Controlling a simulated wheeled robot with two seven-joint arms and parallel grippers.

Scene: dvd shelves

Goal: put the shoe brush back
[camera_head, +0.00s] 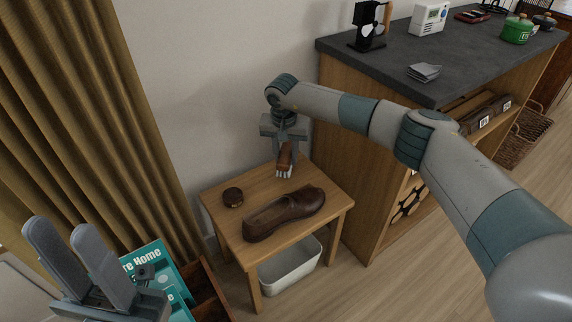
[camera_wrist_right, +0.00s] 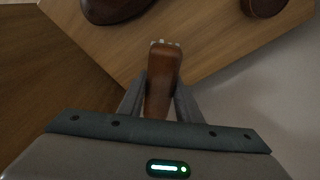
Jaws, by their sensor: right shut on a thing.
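The shoe brush (camera_head: 285,159) has a brown wooden body and pale bristles. My right gripper (camera_head: 287,152) is shut on it at the back of a small wooden table (camera_head: 333,190). In the right wrist view the brush (camera_wrist_right: 164,68) sticks out between the two fingers of my right gripper (camera_wrist_right: 161,95), over the table edge. Whether the bristles touch the tabletop I cannot tell. My left gripper (camera_head: 80,264) is at the lower left, its two fingers apart and nothing between them.
A brown leather shoe (camera_head: 285,213) and a round brown tin (camera_head: 233,197) are on the table. A white bin (camera_head: 290,266) stands below it. A dark-topped cabinet (camera_head: 400,62) is to the right. A crate with teal cases (camera_head: 158,270) is at the lower left.

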